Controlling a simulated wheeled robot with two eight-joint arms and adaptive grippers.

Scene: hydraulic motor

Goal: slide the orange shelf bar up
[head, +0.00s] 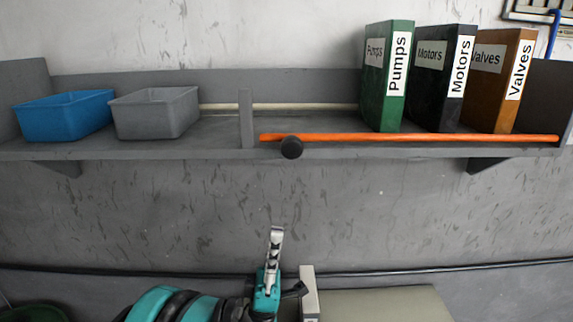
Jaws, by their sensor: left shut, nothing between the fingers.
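The orange shelf bar (405,138) runs level along the front of the shelf's right section, low in front of the binders. A round black knob (291,147) sits near the bar's left end, at the shelf's front edge. My left gripper (276,236) is below the shelf, slightly left of and under the knob, pointing up. It is shut and empty, clearly apart from the bar and knob. My right gripper is not in view.
The grey shelf (200,149) holds a blue bin (64,117) and a grey bin (156,113) on the left. Behind the bar stand a green Pumps binder (387,75), a black Motors binder (441,80) and an orange Valves binder (498,82). A divider (246,118) separates the sections.

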